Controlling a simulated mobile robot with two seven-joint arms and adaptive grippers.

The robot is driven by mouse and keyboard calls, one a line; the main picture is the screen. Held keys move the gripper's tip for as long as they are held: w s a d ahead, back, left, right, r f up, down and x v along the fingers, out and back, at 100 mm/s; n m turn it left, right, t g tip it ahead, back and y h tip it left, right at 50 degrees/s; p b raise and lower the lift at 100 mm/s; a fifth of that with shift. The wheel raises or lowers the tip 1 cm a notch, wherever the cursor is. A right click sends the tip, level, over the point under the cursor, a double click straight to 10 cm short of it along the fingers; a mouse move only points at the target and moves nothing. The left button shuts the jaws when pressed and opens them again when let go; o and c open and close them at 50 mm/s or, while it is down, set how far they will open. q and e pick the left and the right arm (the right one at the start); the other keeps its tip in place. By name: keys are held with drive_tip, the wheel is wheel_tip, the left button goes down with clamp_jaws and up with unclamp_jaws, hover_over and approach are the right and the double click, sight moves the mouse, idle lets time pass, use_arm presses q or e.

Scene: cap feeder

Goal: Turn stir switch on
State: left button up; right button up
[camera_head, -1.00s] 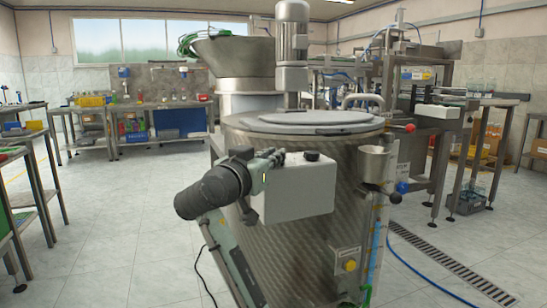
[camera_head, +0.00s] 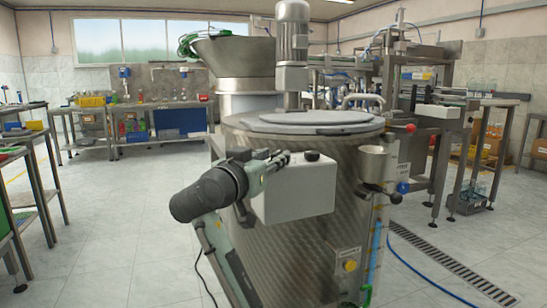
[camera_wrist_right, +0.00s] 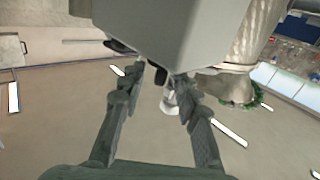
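A light grey control box (camera_head: 295,188) is mounted on the front of the steel tank (camera_head: 300,245). A black knob (camera_head: 312,155) stands on top of the box; whether it is the stir switch I cannot tell, and its setting is too small to read. My right gripper (camera_head: 282,158) is at the box's upper left edge. My left gripper is not in view.
A blue hose (camera_head: 425,270) lies on the floor. Open floor (camera_head: 110,230) lies to the left.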

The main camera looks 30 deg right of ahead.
drive_tip(key=v, duration=1.1)
drive_tip(key=shift+a, duration=0.1)
